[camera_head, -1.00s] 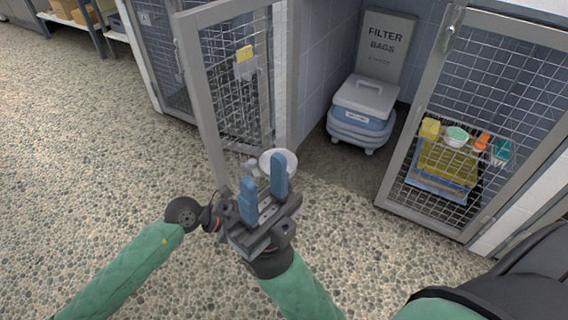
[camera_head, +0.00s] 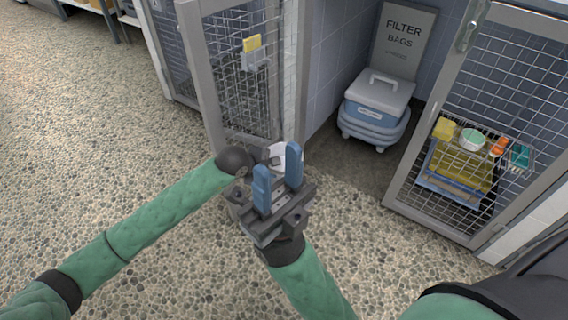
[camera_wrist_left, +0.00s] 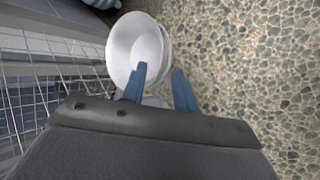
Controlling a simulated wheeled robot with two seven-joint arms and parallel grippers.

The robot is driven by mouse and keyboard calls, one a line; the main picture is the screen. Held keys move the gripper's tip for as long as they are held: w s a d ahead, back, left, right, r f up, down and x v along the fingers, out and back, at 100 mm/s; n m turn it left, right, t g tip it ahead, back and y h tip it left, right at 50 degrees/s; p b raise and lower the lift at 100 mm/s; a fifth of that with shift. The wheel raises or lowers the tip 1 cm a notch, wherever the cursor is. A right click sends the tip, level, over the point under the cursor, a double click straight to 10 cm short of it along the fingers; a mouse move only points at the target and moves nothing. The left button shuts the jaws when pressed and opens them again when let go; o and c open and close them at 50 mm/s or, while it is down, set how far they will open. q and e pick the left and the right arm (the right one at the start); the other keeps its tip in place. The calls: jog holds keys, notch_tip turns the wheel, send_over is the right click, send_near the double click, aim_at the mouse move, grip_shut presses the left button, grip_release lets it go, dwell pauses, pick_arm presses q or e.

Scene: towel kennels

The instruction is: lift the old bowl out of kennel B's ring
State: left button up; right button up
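A white bowl (camera_head: 279,151) is beside the lower part of an open mesh door in the head view, partly hidden by my right gripper's fingers. In the left wrist view the white bowl (camera_wrist_left: 128,45) lies just beyond the fingertips, with a second pale rim showing along its right side. My left gripper (camera_wrist_left: 160,72) is open: one finger overlaps the bowl, and the other is just right of the rim. I cannot tell whether they touch it. In the head view my left gripper is mostly hidden. My right gripper (camera_head: 277,178) is open, with nothing seen between its fingers.
A blue-and-grey bin (camera_head: 377,108) stands by the wall. Pebbled floor at left is clear.

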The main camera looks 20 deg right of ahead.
aim_at(280, 171)
pick_arm(q)
jog(key=b+x, duration=0.1)
jog(key=x, duration=0.3)
jog(key=shift+d+f, duration=0.1)
jog(key=shift+f, duration=0.15)
jog(key=shift+c, duration=0.2)
grip_shut()
jog(key=shift+r, duration=0.1)
